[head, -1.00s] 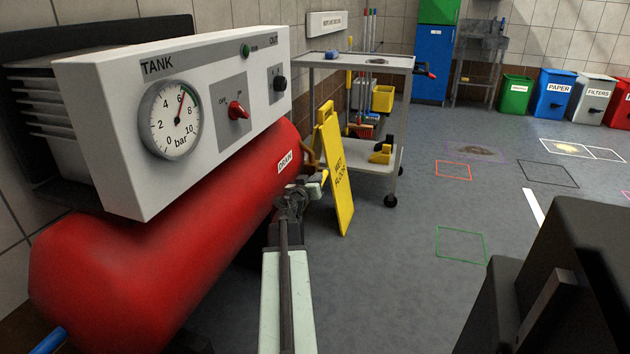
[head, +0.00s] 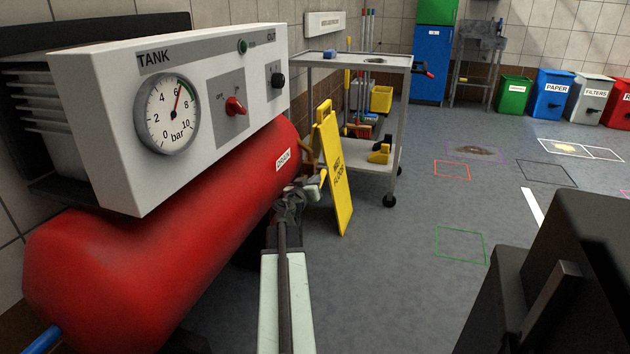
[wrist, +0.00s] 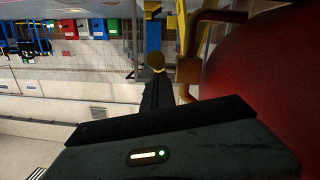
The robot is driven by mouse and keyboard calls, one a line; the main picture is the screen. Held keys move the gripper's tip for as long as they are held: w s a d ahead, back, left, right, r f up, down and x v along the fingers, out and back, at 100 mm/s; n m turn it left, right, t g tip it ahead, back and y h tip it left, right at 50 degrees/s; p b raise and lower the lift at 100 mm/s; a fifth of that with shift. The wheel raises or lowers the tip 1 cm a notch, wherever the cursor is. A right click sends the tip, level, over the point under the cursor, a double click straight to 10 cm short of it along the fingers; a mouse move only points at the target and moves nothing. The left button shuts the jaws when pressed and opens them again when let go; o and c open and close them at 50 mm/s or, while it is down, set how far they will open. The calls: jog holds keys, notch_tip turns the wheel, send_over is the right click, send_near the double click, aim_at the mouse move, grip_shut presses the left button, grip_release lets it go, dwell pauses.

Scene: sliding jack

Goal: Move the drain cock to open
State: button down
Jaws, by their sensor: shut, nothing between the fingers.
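The drain cock (head: 308,155) is a brass-brown fitting at the far end of the red tank (head: 150,250), beside the DRAIN label (head: 283,159). My gripper (head: 319,181) is just in front of and below it, partly covering it. In the wrist view the brown bent pipe of the cock (wrist: 189,70) stands close to the right of my dark, shut fingers (wrist: 157,78). A small gold round tip (wrist: 156,62) shows at the finger ends; I cannot tell whether it belongs to the cock. Contact and the handle's position are unclear. Nothing is held.
A grey panel (head: 210,60) with a gauge and a red knob (head: 235,106) stands above the tank. A yellow wet-floor sign (head: 336,175) is right behind my gripper, with a trolley (head: 395,130) beyond.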

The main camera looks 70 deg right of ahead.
notch_tip(320, 180, down, 2)
jog(key=shift+d+f+b, duration=0.1)
jog(key=shift+f+b, duration=0.15)
jog(key=shift+b, duration=0.75)
jog(key=shift+d+f+b, duration=0.2)
jog(key=shift+f+b, duration=0.35)
jog(key=shift+d+f+b, duration=0.15)
jog(key=shift+f+b, duration=0.4)
jog(key=shift+w+d+f+b, duration=0.1)
jog(key=shift+d+f+b, duration=1.2)
jog(key=shift+f+b, duration=0.3)
jog(key=a, duration=0.7)
jog(key=shift+a+r+p, duration=0.35)
